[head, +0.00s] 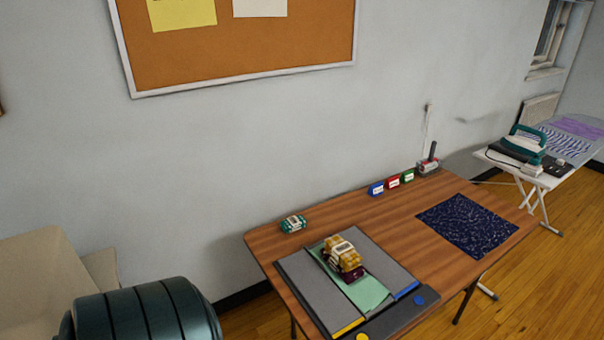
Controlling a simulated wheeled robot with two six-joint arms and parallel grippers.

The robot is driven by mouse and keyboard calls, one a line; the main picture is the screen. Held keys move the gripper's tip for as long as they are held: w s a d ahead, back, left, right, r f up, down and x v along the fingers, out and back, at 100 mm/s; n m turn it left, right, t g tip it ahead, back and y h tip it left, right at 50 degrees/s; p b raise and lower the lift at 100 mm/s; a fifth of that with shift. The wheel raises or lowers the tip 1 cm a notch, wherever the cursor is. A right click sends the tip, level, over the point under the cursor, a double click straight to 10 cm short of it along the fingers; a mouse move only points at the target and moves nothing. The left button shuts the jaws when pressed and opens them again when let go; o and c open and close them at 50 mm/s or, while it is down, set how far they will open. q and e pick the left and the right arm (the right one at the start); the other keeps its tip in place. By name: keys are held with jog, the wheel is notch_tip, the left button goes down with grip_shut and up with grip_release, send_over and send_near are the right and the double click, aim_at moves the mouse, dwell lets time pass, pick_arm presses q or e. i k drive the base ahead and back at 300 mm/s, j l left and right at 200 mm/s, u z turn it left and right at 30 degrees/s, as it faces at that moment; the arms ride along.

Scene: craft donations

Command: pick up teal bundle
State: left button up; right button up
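The teal bundle (293,224) is a small teal roll or stack with a pale band. It lies on the wooden table (390,221) near its back left corner, apart from the other things. Neither of my grippers shows in the head view, so I cannot see their state.
A grey board (308,288) with a pale green strip (371,293) bears a yellow bundle (343,250) on a dark red one (351,275). Blue, red and green tagged blocks (376,189) line the back edge. A navy cloth (467,226) lies right. A dark ribbed cylinder (140,315) stands front left.

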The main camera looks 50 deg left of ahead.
aim_at(292, 224)
jog(key=i+u, duration=0.15)
jog(key=u, duration=1.65)
jog(key=i+l+z, duration=0.15)
jog(key=i+z, duration=0.2)
jog(key=i, duration=0.15)
